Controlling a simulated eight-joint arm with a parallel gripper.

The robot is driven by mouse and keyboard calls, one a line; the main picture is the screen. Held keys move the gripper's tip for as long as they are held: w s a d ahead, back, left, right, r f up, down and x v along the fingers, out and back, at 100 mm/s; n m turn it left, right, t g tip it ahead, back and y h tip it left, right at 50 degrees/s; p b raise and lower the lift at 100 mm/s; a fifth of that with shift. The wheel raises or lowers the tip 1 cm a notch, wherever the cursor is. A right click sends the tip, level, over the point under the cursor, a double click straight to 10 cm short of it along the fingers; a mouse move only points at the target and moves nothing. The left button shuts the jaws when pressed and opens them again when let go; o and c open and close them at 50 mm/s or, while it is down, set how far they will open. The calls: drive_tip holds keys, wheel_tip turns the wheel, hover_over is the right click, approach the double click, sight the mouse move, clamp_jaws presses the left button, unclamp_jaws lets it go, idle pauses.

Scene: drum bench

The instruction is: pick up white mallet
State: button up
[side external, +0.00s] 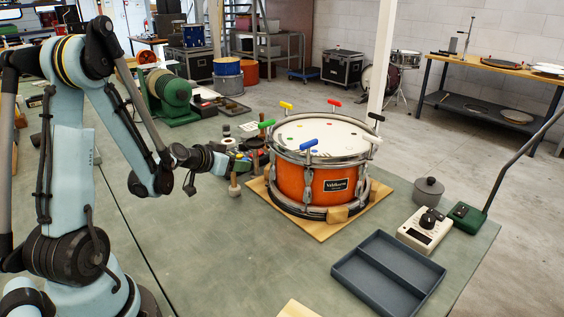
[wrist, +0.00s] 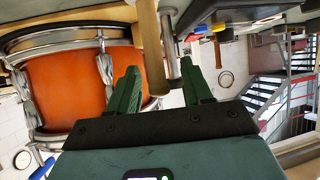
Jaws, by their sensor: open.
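A mallet with a wooden handle and a pale, rounded head (side external: 234,190) stands at the drum's left in the side view, head low by the bench top. My gripper (side external: 238,163) is at its upper part, partly hidden among small items. In the wrist view my gripper's green fingers (wrist: 158,68) are spread apart. A tan wooden handle (wrist: 151,45) shows in the gap between them, with a grey rod (wrist: 170,45) just right of it. I cannot tell whether either touches a finger. The mallet's head is not clear in the wrist view.
An orange drum (side external: 310,183) stands on a wooden board (side external: 321,233) close to my gripper, with coloured keys around its rim. A divided grey tray (side external: 388,277), a metering box (side external: 425,229) and a lidded grey pot (side external: 428,192) lie to the right. The front bench is mostly clear.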

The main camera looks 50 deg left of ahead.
drive_tip(key=shift+w+f, duration=0.15)
drive_tip(key=shift+w, duration=0.15)
clamp_jaws()
idle(0.5)
